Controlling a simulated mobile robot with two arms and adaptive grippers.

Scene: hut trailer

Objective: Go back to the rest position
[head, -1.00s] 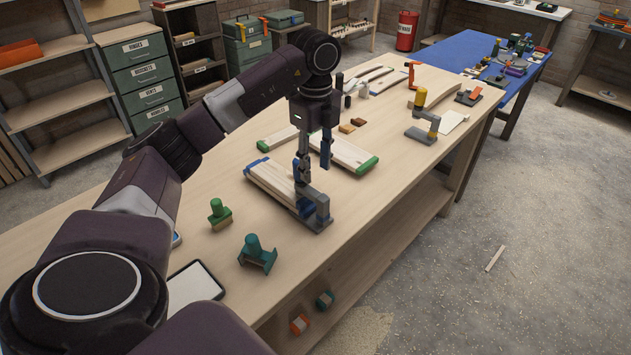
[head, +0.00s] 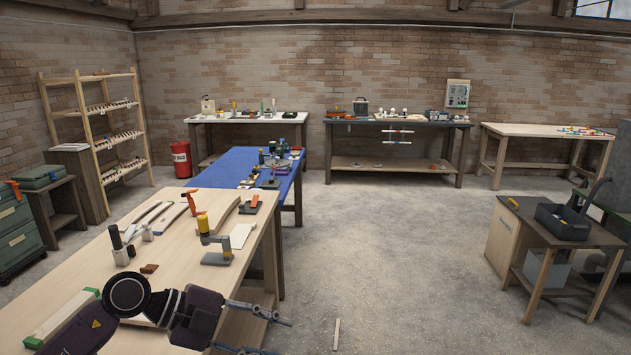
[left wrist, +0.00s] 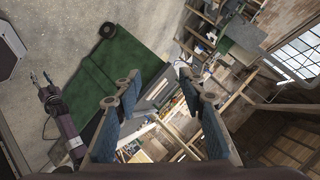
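My left gripper (head: 281,337) is low in the head view, past the right edge of the wooden workbench (head: 150,262). Its two fingers are spread apart with nothing between them. In the left wrist view the fingers of my left gripper (left wrist: 157,95) stand wide apart and empty. My right gripper (left wrist: 40,78) shows small at the left of that view, its thin fingers apart and nothing seen between them. It is not in the head view.
A yellow-topped clamp (head: 211,240), an orange-handled tool (head: 191,201) and wood pieces lie on the workbench. A blue table (head: 238,166) stands behind it. A dark-topped cart (head: 520,215) holds a black tray (head: 563,222) at right. The floor (head: 390,255) between is mostly clear.

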